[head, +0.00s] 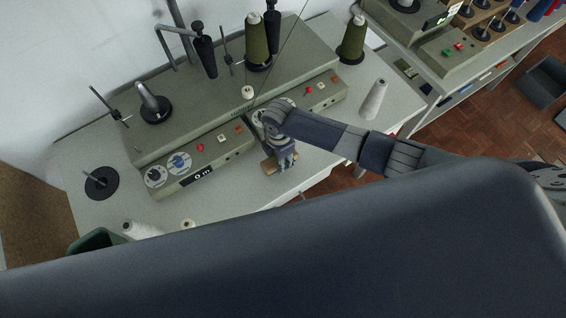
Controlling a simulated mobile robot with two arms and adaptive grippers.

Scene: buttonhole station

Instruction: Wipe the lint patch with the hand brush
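My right gripper (281,163) reaches in from the right and points down at the front of the pale table (232,190). The brush's bristles are hidden. I cannot make out the lint patch. My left gripper is not in view.
A grey-green machine (225,110) with knobs and buttons stands just behind the gripper. A white cone (374,98) stands to the right, and a green spool (352,40) stands behind it. A white spool (140,230) lies at the front left. The table between is mostly clear.

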